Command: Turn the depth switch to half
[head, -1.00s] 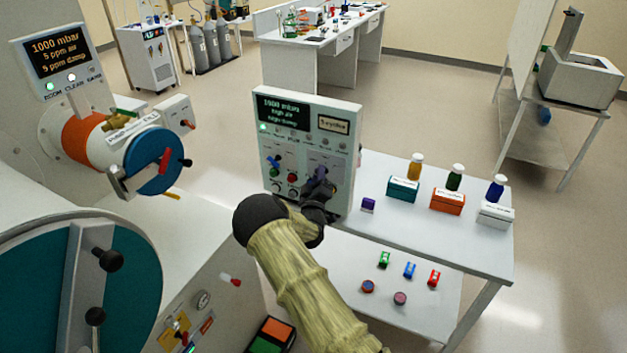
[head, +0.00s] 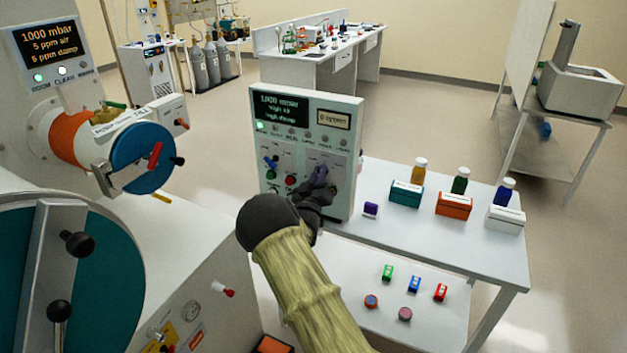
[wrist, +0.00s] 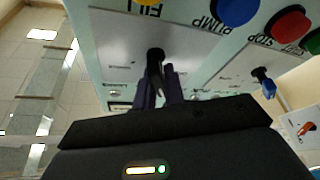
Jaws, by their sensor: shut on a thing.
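The pale grey-green control panel (head: 343,152) stands upright at the middle of the head view. My gripper (head: 318,180) is at the panel's lower right section. In the wrist view my gripper (wrist: 160,78) has its two dark purple fingers closed about a small black switch knob (wrist: 155,56) on a pale plate of the panel. The fingers cover part of the knob, and its exact setting cannot be read. Labels near it are upside down; one reads PUMP. The small legends around the knob are too blurred to read.
Blue and red buttons (wrist: 288,25) sit near the knob. A white table (head: 420,235) to the right holds bottles and coloured boxes, with small blocks on the shelf below. A large chamber with a blue round door (head: 143,158) stands at left. The floor behind is open.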

